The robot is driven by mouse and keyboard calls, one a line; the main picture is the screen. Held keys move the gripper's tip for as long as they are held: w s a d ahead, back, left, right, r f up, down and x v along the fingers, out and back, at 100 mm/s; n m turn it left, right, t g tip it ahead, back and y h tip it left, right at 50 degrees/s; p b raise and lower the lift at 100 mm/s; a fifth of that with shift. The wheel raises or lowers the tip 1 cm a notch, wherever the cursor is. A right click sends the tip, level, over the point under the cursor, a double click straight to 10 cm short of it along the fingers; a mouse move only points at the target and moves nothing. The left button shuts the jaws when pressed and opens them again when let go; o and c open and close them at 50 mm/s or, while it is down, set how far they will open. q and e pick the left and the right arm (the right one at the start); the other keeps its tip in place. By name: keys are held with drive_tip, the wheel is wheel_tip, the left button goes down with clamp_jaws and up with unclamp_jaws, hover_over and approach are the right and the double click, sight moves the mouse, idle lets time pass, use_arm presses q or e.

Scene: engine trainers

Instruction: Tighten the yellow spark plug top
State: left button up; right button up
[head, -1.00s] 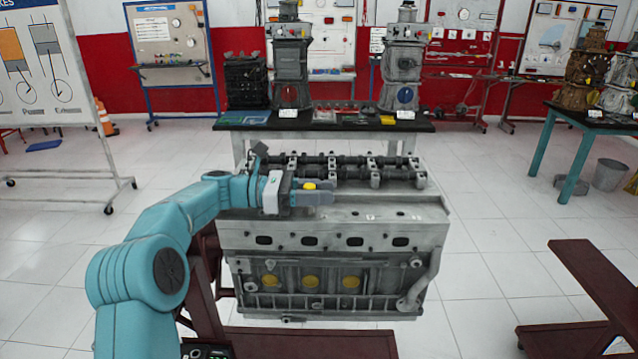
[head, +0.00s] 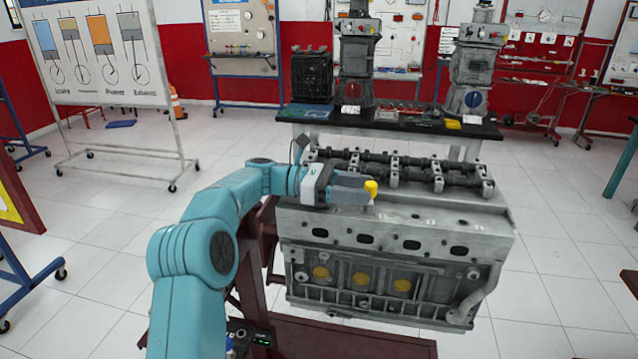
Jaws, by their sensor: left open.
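My right gripper is not in view.
Two dark camshafts (head: 410,168) run along the back of the block. Behind is a black-topped table (head: 400,122) with engine models. A whiteboard on wheels (head: 100,60) stands at the left. The deck right of the yellow top is clear.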

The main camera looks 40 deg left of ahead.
use_arm(q)
drive_tip(key=p+v, duration=0.1)
drive_tip(key=v, duration=1)
drive_tip(key=shift+s+a, duration=0.15)
drive_tip(key=shift+a, duration=0.2)
